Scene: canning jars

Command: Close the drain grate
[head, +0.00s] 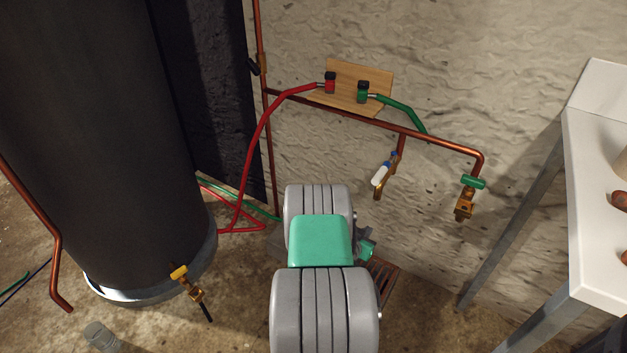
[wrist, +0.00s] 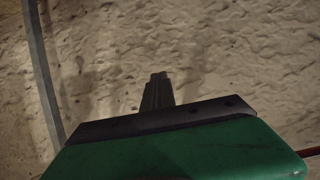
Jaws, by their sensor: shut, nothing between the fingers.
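The drain grate (head: 383,276), rust-brown with slats, lies at floor level near the wall in the head view. My arm covers much of it, so I cannot tell how its lid stands. My gripper (wrist: 158,80) shows in the wrist view as a green body with dark fingers shut together, with nothing between them. The wall lies beyond the fingertips, and no grate shows in that view. In the head view my gripper is mostly hidden behind my arm, above and beside the grate.
A large black tank (head: 95,130) stands at the left with a brass valve (head: 187,282) low on it. Copper pipe (head: 430,138) runs along the wall to a green-handled tap (head: 466,195). A white table (head: 592,150) stands at the right. Floor between grate and table is mostly clear.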

